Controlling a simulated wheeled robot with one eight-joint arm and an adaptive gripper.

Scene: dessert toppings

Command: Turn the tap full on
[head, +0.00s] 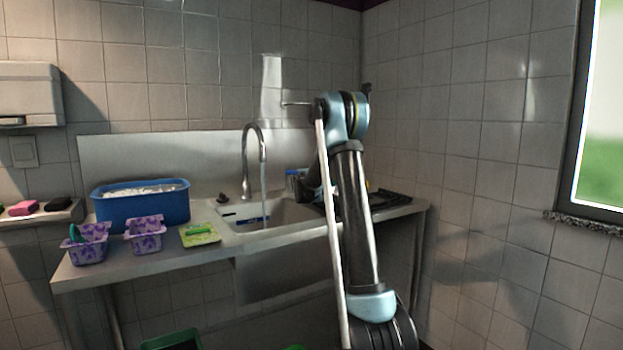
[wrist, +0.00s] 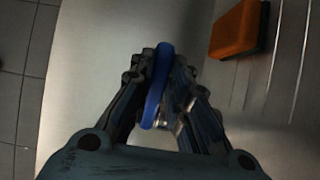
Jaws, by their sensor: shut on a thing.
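The tap (head: 251,140) is a tall chrome gooseneck behind the sink (head: 300,215). A stream of water (head: 264,180) runs from its spout into the basin. A small dark knob (head: 222,197) stands left of the tap's base; I cannot tell if it is the tap's handle. In the wrist view my gripper (wrist: 162,62) is shut on a slim blue thing (wrist: 158,85) over a metal surface. I cannot tell what the blue thing is. In the head view my gripper is mostly hidden by my arm, right of the tap and apart from it.
A blue tub (head: 142,207), two purple patterned containers (head: 145,243) and a green item (head: 199,234) stand on the counter left of the sink. A dark stove (head: 375,203) is at the right. An orange block (wrist: 238,28) lies near my gripper.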

